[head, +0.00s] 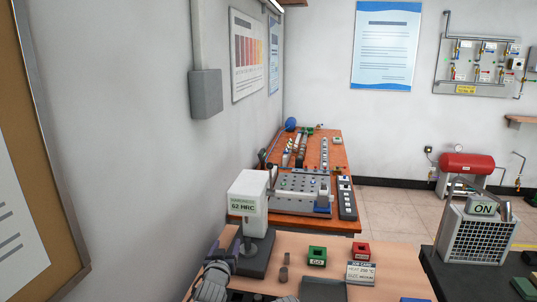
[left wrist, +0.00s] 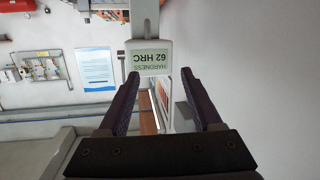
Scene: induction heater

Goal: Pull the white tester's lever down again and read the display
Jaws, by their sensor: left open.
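The white tester (head: 248,192) stands on a dark base (head: 256,262) at the left of the near table. Its display (head: 243,207) reads "HARDNESS 62 HRC". In the left wrist view the same display (left wrist: 150,62) shows upside down with the same reading. My left gripper (head: 233,246) is just left of the tester's column, below its head. In the left wrist view its two dark fingers (left wrist: 161,76) are apart, with the display beyond the tips and nothing clearly held between them. I cannot make out the lever clearly. My right gripper is not in view.
The induction heater (head: 477,238) shows "ON" at right. A wall (head: 130,180) runs close along the left.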

